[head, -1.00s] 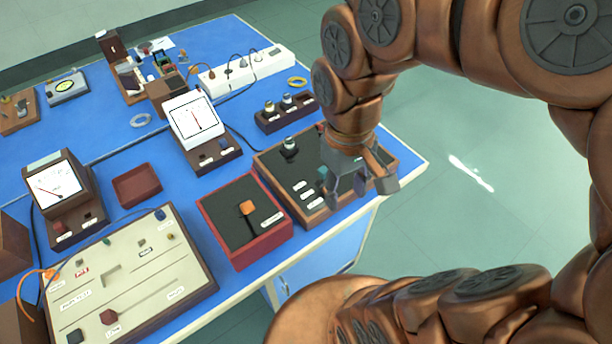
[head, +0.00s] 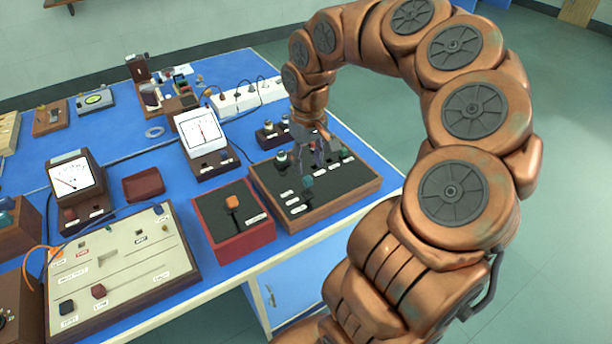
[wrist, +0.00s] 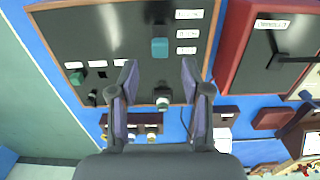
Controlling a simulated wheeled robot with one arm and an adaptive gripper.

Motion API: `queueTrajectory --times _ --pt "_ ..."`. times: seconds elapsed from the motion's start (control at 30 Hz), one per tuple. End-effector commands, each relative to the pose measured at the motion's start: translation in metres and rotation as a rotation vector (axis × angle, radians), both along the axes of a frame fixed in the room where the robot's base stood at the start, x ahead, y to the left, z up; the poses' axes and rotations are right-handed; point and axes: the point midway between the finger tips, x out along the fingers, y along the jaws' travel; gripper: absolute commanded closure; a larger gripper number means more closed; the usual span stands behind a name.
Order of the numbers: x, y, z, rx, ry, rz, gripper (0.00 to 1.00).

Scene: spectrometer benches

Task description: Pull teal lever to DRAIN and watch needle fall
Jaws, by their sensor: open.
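The teal lever (head: 308,182) stands on a dark panel with a wooden rim (head: 330,206), beside several white labels too small to read. In the wrist view its teal handle (wrist: 159,47) lies ahead of the fingertips, between their lines and apart from them. My gripper (head: 318,152) is open and empty above the back part of this panel. Its two fingers (wrist: 158,80) also show in the wrist view. A white meter (head: 201,133) behind the panel has a red needle standing near upright. A second meter (head: 70,178) at the left has its needle toward the left.
A dark knob with a pale top (head: 281,158) and a green knob (head: 345,155) stand on the same panel near my gripper. A red box with an orange lever (head: 233,203) adjoins on the left. A cream slider board (head: 120,262) lies farther left. Open floor lies right.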

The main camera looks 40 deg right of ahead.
Motion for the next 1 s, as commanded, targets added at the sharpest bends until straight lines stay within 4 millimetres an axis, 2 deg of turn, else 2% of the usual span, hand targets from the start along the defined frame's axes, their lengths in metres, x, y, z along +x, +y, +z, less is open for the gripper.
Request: queueTrajectory --times 0.2,0.4,0.77,1.0 --pt "-0.002 0.0 -0.03 0.001 0.004 0.0 0.52" --pt "-0.001 -0.001 -0.048 0.0 -0.001 -0.004 0.52" --pt "-0.001 -0.001 -0.053 0.001 -0.002 -0.005 0.52" --pt "-0.001 -0.001 -0.053 0.0 -0.001 -0.005 0.77"
